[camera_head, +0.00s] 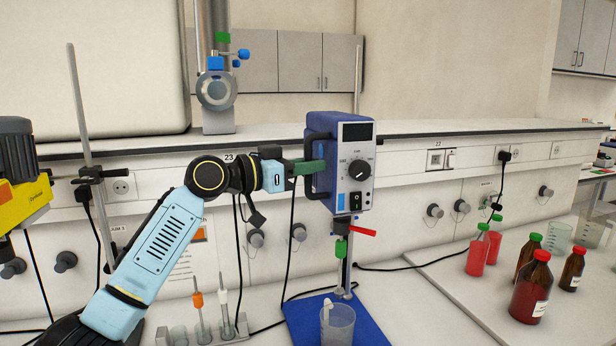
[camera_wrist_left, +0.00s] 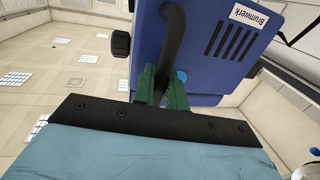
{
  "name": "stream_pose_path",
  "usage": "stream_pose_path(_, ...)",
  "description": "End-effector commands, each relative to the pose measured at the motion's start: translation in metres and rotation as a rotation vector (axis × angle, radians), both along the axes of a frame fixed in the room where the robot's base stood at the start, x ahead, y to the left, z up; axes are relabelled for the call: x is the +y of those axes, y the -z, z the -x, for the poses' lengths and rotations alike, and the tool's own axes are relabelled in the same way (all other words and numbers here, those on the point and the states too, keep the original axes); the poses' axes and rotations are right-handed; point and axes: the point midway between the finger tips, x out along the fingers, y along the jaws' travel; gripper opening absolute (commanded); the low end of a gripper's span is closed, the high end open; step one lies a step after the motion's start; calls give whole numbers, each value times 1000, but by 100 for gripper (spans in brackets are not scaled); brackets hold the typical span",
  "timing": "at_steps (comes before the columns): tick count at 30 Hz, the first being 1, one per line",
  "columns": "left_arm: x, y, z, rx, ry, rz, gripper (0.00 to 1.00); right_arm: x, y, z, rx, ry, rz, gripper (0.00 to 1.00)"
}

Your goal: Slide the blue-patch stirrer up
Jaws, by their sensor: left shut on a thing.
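The blue stirrer (camera_head: 343,140) has a black display, a dial and a black side handle (camera_head: 309,165). It is mounted on a vertical rod above a blue base plate (camera_head: 375,318). My left gripper (camera_head: 314,167) has its green fingers shut on the handle, at the stirrer's left side. In the left wrist view the stirrer body (camera_wrist_left: 215,45) fills the upper middle and the fingers (camera_wrist_left: 163,85) close around the black handle (camera_wrist_left: 172,40). A red lever (camera_head: 362,231) and a green chuck (camera_head: 341,247) sit below the body. My right gripper is not in view.
A clear beaker (camera_head: 337,326) stands on the base plate below the chuck. A yellow stirrer (camera_head: 24,190) hangs on a rod at the far left. A rack (camera_head: 203,330) with small tools stands at front left. Bottles with red liquid (camera_head: 477,255) and brown bottles (camera_head: 530,290) stand at right.

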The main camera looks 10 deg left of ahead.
Motion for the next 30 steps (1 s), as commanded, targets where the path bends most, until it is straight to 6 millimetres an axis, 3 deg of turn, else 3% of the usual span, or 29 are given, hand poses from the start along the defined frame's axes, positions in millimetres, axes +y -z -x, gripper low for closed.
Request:
stream_pose_path(4, 1, -14, 0, -7, -2, 5, 0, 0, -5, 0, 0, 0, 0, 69)
stream_pose_path(19, 2, -21, 0, -12, -4, 8, 0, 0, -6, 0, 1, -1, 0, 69)
stream_pose_path(20, 2, -21, 0, -12, -4, 8, 15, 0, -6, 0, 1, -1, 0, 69)
stream_pose_path(24, 1, -18, 0, -9, -3, 6, 32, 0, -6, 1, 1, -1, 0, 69)
stream_pose_path(30, 1, -16, 0, -3, -1, 2, 32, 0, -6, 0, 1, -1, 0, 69)
